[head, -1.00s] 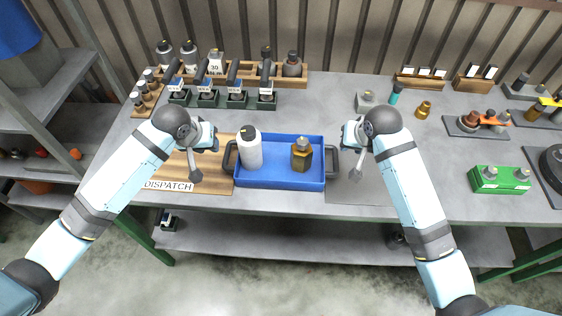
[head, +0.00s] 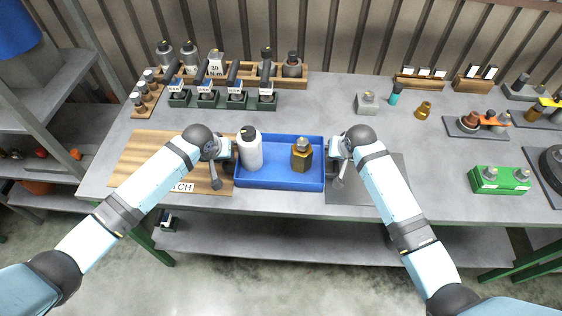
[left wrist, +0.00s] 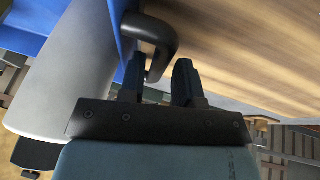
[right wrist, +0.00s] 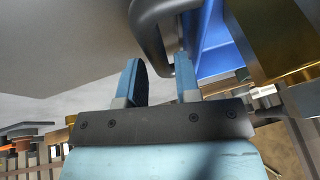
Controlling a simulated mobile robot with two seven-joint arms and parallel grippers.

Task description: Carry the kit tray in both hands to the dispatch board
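The blue kit tray (head: 280,184) rests on the grey bench with a dark handle at each end. A white bottle (head: 249,152) stands in its left part and an amber bottle (head: 301,157) in its right part. The wooden dispatch board (head: 135,155) lies at the tray's left; my left arm covers part of it and its label. My left gripper (left wrist: 158,75) is open at the tray's left handle (left wrist: 152,30), with the handle bar between its fingertips. My right gripper (right wrist: 158,75) is open at the right handle (right wrist: 152,28), its fingertips on either side of it.
A grey mat (head: 395,170) lies under my right arm. A green box (head: 499,180) stands at the right. Dark holders with handled tools (head: 237,97) and a wooden bottle rack (head: 292,78) stand behind the tray. Bench space between tray and holders is clear.

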